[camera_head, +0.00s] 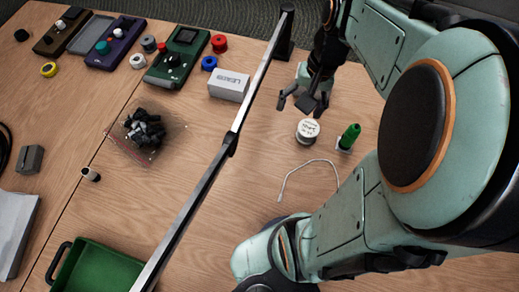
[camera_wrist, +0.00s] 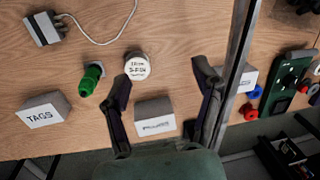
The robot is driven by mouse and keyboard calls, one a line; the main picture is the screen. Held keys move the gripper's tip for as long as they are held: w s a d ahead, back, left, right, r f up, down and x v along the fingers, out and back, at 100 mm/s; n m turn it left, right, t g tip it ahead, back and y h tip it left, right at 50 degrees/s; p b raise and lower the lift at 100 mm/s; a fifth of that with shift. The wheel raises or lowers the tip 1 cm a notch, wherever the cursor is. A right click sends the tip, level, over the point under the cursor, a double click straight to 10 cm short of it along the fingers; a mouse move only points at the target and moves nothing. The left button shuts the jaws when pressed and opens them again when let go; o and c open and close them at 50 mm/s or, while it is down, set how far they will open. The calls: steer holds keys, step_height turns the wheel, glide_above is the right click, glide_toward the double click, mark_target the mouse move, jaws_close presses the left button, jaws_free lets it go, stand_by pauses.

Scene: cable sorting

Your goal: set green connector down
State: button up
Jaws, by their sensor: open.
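The green connector (camera_head: 350,136) is on the wooden table to the right of a round white labelled tub (camera_head: 307,130), with a small pale piece at its lower end. In the wrist view the green connector (camera_wrist: 91,80) lies left of the left finger, apart from it, and the tub (camera_wrist: 137,66) is close to that finger's tip. My gripper (camera_head: 301,103) is above the table behind the tub. In the wrist view my gripper (camera_wrist: 160,72) has its fingers spread wide, with nothing held between them. A white labelled box (camera_wrist: 155,117) shows between the fingers, beneath them.
A dark rail (camera_head: 232,140) crosses the table left of my gripper. A white cable (camera_head: 308,165) lies in front of the tub. A grey adapter (camera_wrist: 43,28) and a TAGS box (camera_wrist: 43,111) show in the wrist view. A green tray (camera_head: 98,272) stands front left.

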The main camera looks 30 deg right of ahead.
steer(key=s+a+r+n, duration=0.1)
steer(key=s+a+n, duration=0.7)
steer(key=a, duration=0.5)
steer(key=shift+s+a+r+g+h, duration=0.25)
steer(key=shift+s+g+h, duration=0.1)
steer(key=shift+g+h, duration=0.05)
